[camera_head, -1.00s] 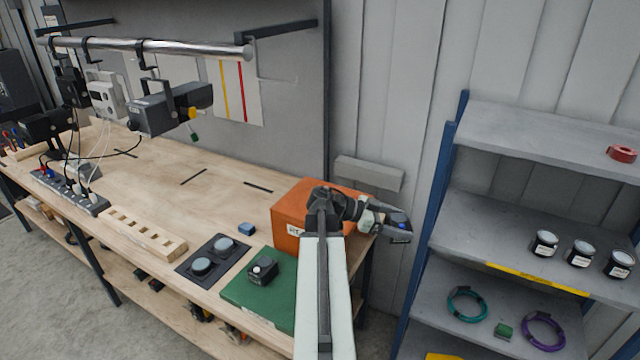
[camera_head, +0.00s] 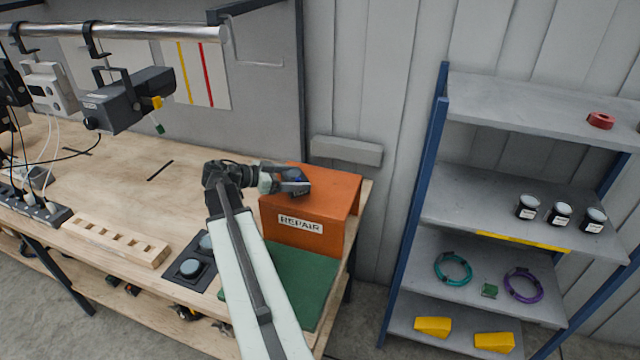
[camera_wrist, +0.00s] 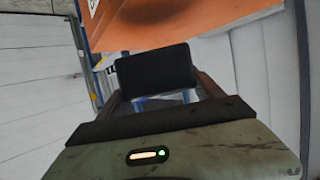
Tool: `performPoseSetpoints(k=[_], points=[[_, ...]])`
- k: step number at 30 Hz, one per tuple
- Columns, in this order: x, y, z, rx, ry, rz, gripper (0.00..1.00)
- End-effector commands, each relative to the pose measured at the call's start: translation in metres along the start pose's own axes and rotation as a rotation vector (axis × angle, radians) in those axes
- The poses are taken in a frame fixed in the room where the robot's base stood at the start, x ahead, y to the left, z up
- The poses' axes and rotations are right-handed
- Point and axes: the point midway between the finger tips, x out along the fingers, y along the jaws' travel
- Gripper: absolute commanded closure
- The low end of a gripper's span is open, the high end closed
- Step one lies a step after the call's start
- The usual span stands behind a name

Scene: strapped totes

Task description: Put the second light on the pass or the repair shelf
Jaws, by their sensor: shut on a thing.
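My gripper (camera_head: 292,182) is shut on a small dark block with a blue part (camera_wrist: 155,70). In the head view, it is at the top of the orange box labelled REPAIR (camera_head: 345,235); I cannot tell whether the block touches the box. In the wrist view the orange box (camera_wrist: 190,20) fills the upper part, and the block shows as a black rectangle between the jaws. A black light (camera_head: 125,102) with a yellow knob and a green tag hangs from the rail. The green mat (camera_head: 315,275) lies in front of the box, partly hidden by my arm.
A metal rail (camera_head: 150,32) runs above the workbench (camera_head: 110,180), with a white unit (camera_head: 50,85) also hanging. A slotted wooden block (camera_head: 115,238) and a black pad with round buttons (camera_head: 190,268) lie at the front. A grey shelf rack (camera_head: 500,200) stands right.

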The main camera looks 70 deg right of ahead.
Motion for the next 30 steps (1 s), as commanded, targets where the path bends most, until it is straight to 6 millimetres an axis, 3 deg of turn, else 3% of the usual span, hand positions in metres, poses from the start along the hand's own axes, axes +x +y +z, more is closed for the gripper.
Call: performPoseSetpoints(k=[6,11,22,27,30], points=[[0.067,0.003,-0.016,0.002,0.001,0.005,0.89],[0.100,0.004,-0.026,0.001,0.001,0.002,0.89],[0.123,0.004,-0.032,0.000,0.001,0.001,0.89],[0.135,0.004,0.002,0.000,0.001,-0.002,0.89],[0.136,0.004,0.004,-0.001,0.001,-0.002,0.89]])
